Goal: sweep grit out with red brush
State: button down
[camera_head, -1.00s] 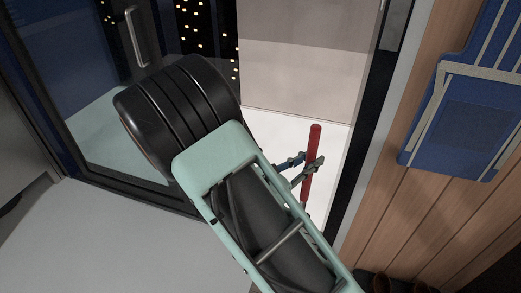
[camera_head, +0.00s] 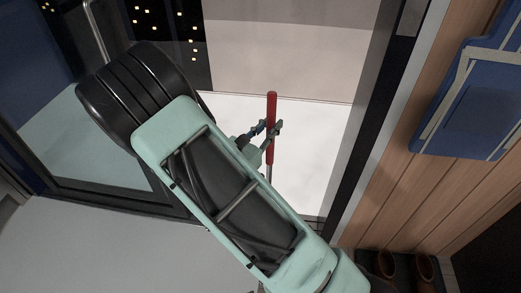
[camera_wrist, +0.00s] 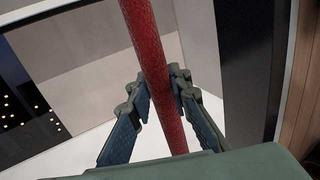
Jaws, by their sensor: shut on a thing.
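The red brush handle (camera_head: 271,125) stands roughly upright in the head view, in front of the bright floor of the doorway. In the wrist view the red handle (camera_wrist: 157,75) runs from the top edge down between the two fingers. My gripper (camera_head: 267,133) is shut on the red handle; its fingers (camera_wrist: 160,95) lie on either side of it in the wrist view. A thin grey shaft shows just below the handle. The brush head and any grit are hidden behind my arm or out of view.
The doorway's dark frame (camera_head: 372,130) stands close to the right of the handle. A glass door (camera_head: 95,130) stands open at left. Brown shoes (camera_head: 425,268) sit on a dark mat at lower right.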

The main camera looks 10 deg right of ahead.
jog(key=w+f+n+t+y+p, duration=0.1)
jog(key=w+f+n+t+y, duration=0.25)
jog(key=w+f, duration=0.3)
notch_tip(320, 180, down, 18)
jog(key=w+n+t+y+b, duration=0.1)
jog(key=n+y+b, duration=0.2)
jog(key=y, duration=0.3)
jog(key=shift+w+a+n, duration=0.25)
jog(key=shift+a+n, duration=0.05)
jog(key=shift+n, duration=0.05)
jog(key=shift+r+y, duration=0.2)
jog(key=shift+y, duration=0.05)
